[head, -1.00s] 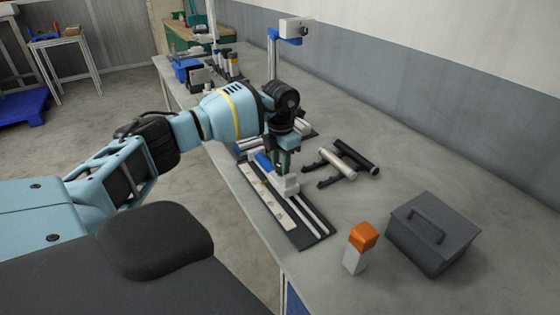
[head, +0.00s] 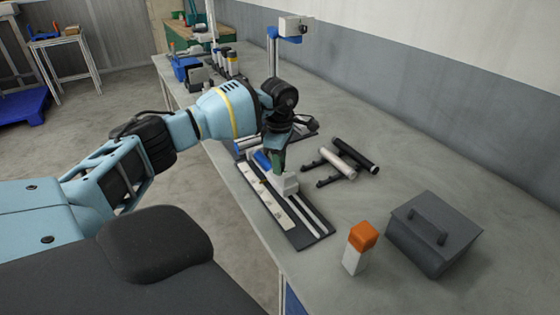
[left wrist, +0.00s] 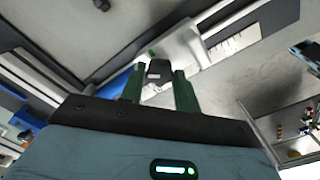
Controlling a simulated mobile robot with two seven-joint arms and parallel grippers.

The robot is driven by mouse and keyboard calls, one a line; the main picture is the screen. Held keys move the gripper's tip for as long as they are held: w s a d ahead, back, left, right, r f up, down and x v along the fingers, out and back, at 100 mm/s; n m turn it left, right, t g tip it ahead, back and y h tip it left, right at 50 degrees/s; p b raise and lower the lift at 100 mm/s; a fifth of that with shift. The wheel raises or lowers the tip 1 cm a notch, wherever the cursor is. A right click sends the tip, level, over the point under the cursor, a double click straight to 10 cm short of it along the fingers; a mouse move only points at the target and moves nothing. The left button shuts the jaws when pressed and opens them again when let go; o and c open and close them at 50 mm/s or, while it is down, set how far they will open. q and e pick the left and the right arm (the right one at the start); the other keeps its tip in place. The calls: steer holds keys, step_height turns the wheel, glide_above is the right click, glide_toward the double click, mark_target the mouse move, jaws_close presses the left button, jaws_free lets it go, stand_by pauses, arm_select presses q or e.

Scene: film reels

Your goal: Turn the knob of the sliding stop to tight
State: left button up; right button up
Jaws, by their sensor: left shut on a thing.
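The sliding stop is a pale block (head: 287,185) on a dark baseplate (head: 306,238) with light rails, on the bench. It shows in the left wrist view as a white body (left wrist: 188,47). My left gripper (head: 277,168) points down at the stop's far side. In the left wrist view, its green fingers (left wrist: 158,78) are shut on the dark knob (left wrist: 159,70), one on each side. The knob is hidden in the head view, and its tight or loose setting cannot be read. My right gripper is not in view.
A blue part (head: 262,160) lies close beside the gripper. Right of the fixture are a silver rod (head: 338,165) and a black rod (head: 355,155). An orange-topped white block (head: 356,255) and a grey case (head: 433,235) stand nearer.

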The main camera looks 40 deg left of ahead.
arm_select(q)
steer(key=m, duration=0.5)
steer(key=shift+m+b, duration=0.3)
steer(key=shift+b, duration=0.05)
steer(key=m, duration=0.4)
steer(key=shift+m+b, duration=0.35)
steer(key=shift+m, duration=0.05)
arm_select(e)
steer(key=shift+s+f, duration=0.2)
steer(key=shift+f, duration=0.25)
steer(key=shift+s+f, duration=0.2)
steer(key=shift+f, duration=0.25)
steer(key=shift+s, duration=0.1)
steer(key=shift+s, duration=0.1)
arm_select(q)
steer(key=o, duration=1)
steer(key=shift+c, duration=0.2)
